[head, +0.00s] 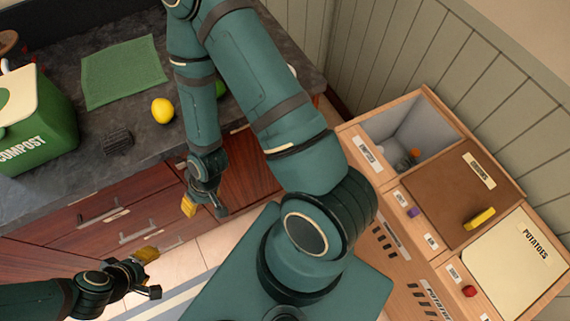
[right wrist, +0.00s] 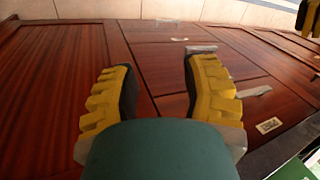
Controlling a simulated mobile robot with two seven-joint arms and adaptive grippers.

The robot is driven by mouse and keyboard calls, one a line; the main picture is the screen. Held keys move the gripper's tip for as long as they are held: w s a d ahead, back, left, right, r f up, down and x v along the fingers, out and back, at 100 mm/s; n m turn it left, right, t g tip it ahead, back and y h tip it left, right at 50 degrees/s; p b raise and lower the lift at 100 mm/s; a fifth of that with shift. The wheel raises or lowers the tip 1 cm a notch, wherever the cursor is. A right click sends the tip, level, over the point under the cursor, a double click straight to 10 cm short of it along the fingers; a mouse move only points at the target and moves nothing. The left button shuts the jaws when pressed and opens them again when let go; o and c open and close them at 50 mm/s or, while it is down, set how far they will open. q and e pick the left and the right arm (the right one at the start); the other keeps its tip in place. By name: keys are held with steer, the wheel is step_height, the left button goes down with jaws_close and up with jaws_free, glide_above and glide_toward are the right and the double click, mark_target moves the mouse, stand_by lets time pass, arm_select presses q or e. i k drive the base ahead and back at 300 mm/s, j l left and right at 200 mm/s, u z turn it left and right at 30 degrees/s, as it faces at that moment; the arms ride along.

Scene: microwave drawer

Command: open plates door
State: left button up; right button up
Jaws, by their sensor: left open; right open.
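The dark red wooden cabinet (head: 60,225) under the counter has doors and drawer fronts with metal handles; one handle (head: 137,234) shows in the head view. I cannot read which front is labelled plates. My right gripper (head: 205,208) is open and empty, pointing down close in front of the cabinet. A small label (right wrist: 269,125) is unreadable. My left gripper (head: 150,273) is open and empty, low at the left, apart from the cabinet.
The dark counter (head: 65,130) holds a green compost bin (head: 38,125), a green cloth (head: 124,72), a lemon (head: 163,111) and a dark sponge-like block (head: 118,141). A wooden bin unit (head: 350,135) stands at the right. Tiled floor (head: 205,247) lies between.

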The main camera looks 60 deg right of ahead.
mark_target(248, 183)
steer(key=l+z, duration=0.1)
steer(key=z, duration=1.25)
steer(key=i+j, duration=0.05)
